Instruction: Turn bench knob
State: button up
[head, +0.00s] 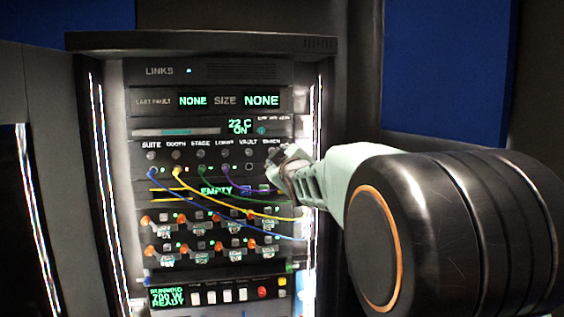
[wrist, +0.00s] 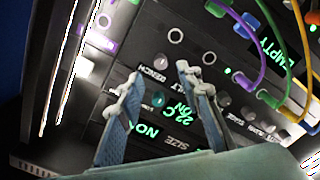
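The rack panel (head: 163,135) has a labelled row of round knobs, with the BENCH label (head: 270,140) at its right end. My gripper (head: 278,160) is at that end in the head view, its fingertips covering the spot below the label. The bench knob itself cannot be made out there. In the wrist view, which shows the panel upside down, my gripper (wrist: 155,80) has its two fingers spread apart with nothing held. The BENCH label (wrist: 155,68) shows near the gap between the fingertips. Whether a fingertip touches the knob cannot be told.
A small teal knob (wrist: 158,98) lies beside the 22 C ON display (head: 239,126). Blue (head: 215,215), yellow (head: 230,207), green and purple cables hang across the panel below the knobs. Orange-handled switches and a button strip (head: 220,295) are lower down.

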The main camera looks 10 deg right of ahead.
jog(key=shift+s+a, duration=0.1)
jog(key=shift+s, duration=2.6)
jog(key=shift+f, duration=0.1)
